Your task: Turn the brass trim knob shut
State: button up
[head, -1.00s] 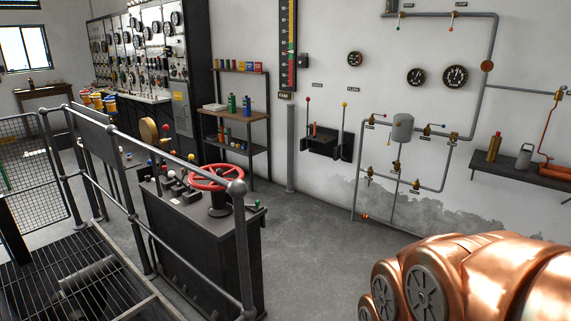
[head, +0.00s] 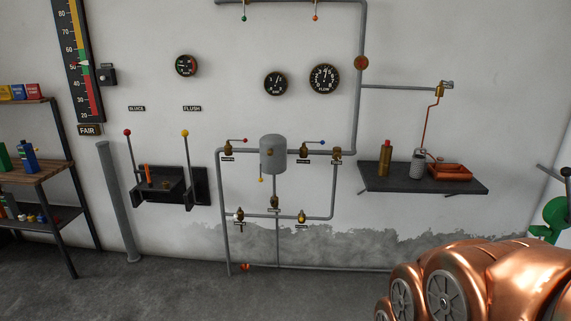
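Several brass valves sit on the grey pipework on the wall in the head view. A brass fitting with no coloured lever (head: 337,153) is at the right end of the upper pipe; it may be the trim knob, but its label is too small to read. Other brass valves are at upper left (head: 227,150), upper middle (head: 303,152), below the grey tank (head: 274,203), lower left (head: 239,214) and lower right (head: 301,216). I cannot tell whether the knob is open or shut. My copper arm fills the lower right corner; my gripper is not visible.
A black lever box (head: 165,187) is left of the pipes. The grey floor (head: 180,285) before the pipework looks clear.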

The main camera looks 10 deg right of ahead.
aim_at(337, 156)
jog(key=z, duration=0.2)
jog(key=i, duration=0.5)
jog(key=z, duration=0.2)
jog(key=k, duration=0.45)
jog(key=u, duration=0.85)
jog(key=i, duration=2.1)
jog(key=z, duration=0.65)
